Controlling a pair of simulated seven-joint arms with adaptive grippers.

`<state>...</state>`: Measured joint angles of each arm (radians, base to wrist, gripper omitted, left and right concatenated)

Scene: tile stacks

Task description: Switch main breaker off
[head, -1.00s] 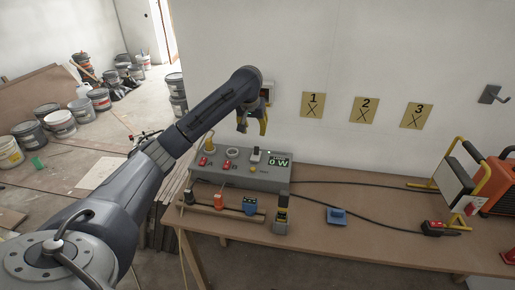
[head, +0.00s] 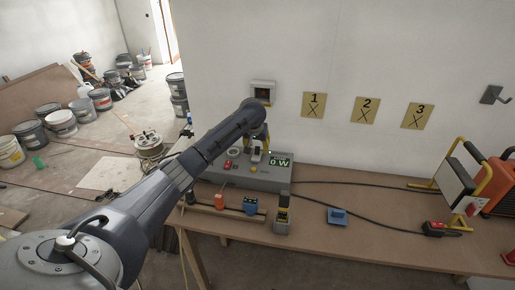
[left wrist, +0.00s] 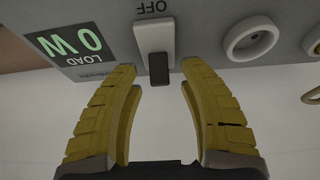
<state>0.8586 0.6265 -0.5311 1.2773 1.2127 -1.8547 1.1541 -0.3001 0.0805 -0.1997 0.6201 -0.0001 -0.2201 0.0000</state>
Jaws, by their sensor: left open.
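A grey control panel (head: 262,180) stands at the back of the bench with a display reading 0 W (head: 279,162). A white switch with a dark lever (left wrist: 158,66) shows in the left wrist view, upside down, with "OFF" printed at the end away from the lever. This switch also shows in the head view (head: 257,155). My left gripper (left wrist: 158,72) is open, its yellow fingers on either side of the lever with a gap each side. In the head view my left gripper (head: 257,142) is over the panel's back, partly hidden by my arm. My right gripper is out of view.
A small wall box (head: 263,92) hangs above the panel. A blue piece (head: 337,215) lies right. Cables and a work lamp (head: 460,180) are further right.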

